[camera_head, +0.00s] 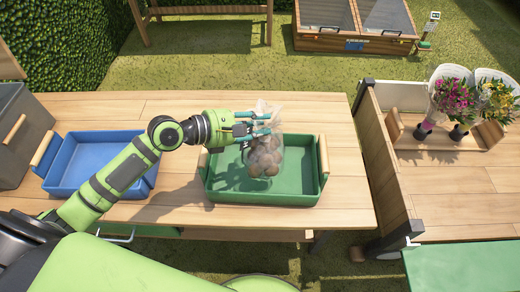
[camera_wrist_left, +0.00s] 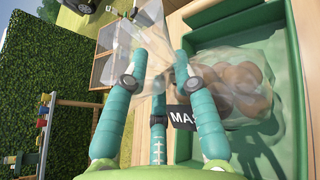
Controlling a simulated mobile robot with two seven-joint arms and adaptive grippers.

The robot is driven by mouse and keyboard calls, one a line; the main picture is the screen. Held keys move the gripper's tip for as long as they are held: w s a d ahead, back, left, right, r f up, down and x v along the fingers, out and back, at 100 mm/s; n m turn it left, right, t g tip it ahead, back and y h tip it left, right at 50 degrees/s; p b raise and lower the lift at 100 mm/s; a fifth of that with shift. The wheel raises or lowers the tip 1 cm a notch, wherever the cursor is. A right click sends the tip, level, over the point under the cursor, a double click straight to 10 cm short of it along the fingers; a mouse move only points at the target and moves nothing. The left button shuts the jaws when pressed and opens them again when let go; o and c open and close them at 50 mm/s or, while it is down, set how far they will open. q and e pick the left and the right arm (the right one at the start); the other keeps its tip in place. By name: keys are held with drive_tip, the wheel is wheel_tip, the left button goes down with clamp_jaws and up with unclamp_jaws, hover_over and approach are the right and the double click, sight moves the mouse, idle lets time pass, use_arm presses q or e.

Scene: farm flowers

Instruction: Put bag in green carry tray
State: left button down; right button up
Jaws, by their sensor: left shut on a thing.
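The bag (camera_head: 264,160) is clear plastic with several round brown items in its lower part. My left gripper (camera_head: 268,123) is shut on the bag's top, and the bag hangs below the fingers. In the head view the bag is over the right half of the green carry tray (camera_head: 222,191); I cannot tell whether its bottom touches the tray floor. In the left wrist view the teal fingers of my left gripper (camera_wrist_left: 158,78) pinch the crumpled plastic. The filled part of the bag (camera_wrist_left: 238,90) lies within the outline of the green tray (camera_wrist_left: 293,130). My right gripper is not in view.
A blue tray (camera_head: 84,165) with wooden handles sits at the table's left, beside a grey crate (camera_head: 22,128). A wooden carrier (camera_head: 440,142) with flower bouquets stands on the right cart. The wooden table (camera_head: 340,207) is bare right of the green tray.

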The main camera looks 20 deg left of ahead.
sight(260, 140)
use_arm(q)
drive_tip(key=shift+w+f+b, duration=0.1)
drive_tip(key=shift+f+b, duration=0.65)
drive_tip(key=shift+f, duration=2.2)
drive_tip(key=shift+f, duration=0.15)
drive_tip(key=c, duration=1)
unclamp_jaws()
drive_tip(key=shift+f, duration=0.1)
drive_tip(key=shift+s+a, duration=0.1)
drive_tip(key=shift+s, duration=0.1)
drive_tip(key=b+v, duration=0.1)
drive_tip(key=v, duration=1)
drive_tip(key=shift+s+a+r, duration=0.2)
drive_tip(key=shift+a+r, duration=0.05)
drive_tip(key=shift+r, duration=0.1)
